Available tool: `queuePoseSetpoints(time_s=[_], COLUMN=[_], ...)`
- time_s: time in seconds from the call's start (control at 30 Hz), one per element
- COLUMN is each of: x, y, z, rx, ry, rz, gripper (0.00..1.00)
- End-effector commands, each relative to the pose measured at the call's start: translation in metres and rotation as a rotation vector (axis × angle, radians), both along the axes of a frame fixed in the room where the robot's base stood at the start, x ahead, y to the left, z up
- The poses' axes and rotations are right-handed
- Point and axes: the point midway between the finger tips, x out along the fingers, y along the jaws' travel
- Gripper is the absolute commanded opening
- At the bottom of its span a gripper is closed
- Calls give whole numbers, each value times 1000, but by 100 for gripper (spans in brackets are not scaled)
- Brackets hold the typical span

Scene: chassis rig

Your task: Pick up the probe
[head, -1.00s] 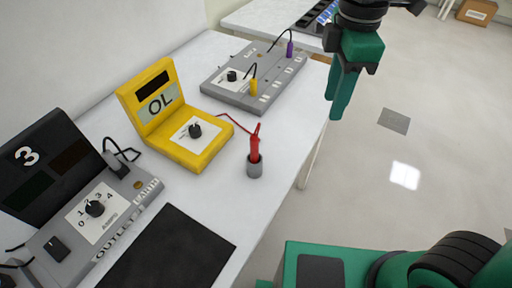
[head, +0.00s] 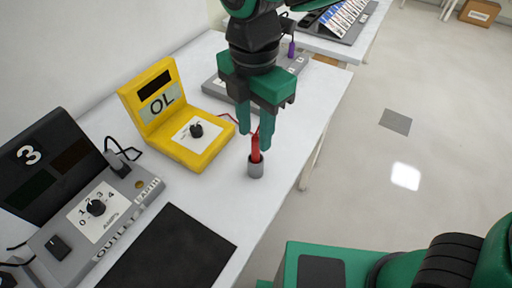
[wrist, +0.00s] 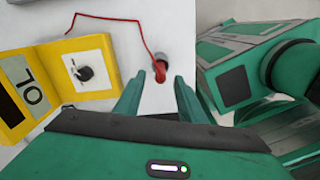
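The red probe (head: 256,149) stands upright in a small grey cylindrical holder (head: 256,170) near the table's right edge. Its red lead runs to the yellow meter (head: 178,122), which reads "OL". My gripper (head: 256,140) is open above the holder, its two green fingers pointing down around or just in front of the probe's top. In the wrist view the probe (wrist: 160,72) shows beyond the fingertips of my gripper (wrist: 155,82), roughly between them. I cannot tell whether a finger touches it.
A grey outlet box (head: 97,214) with a dial and a black panel marked 3 stands at left. A black mat (head: 168,252) lies at the front. A grey terminal box (head: 221,91) is behind my gripper, partly hidden. Open floor lies to the right.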

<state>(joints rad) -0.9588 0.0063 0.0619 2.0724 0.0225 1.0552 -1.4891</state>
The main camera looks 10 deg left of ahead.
Motion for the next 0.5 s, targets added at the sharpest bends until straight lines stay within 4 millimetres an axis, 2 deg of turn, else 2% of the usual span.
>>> queuePoseSetpoints(time_s=[0.3, 0.5], x=[2, 3], y=[-2, -2], z=[-40, -51], rx=[-3, -1], ry=[2, 1], rz=[-1, -2], gripper=[36, 36])
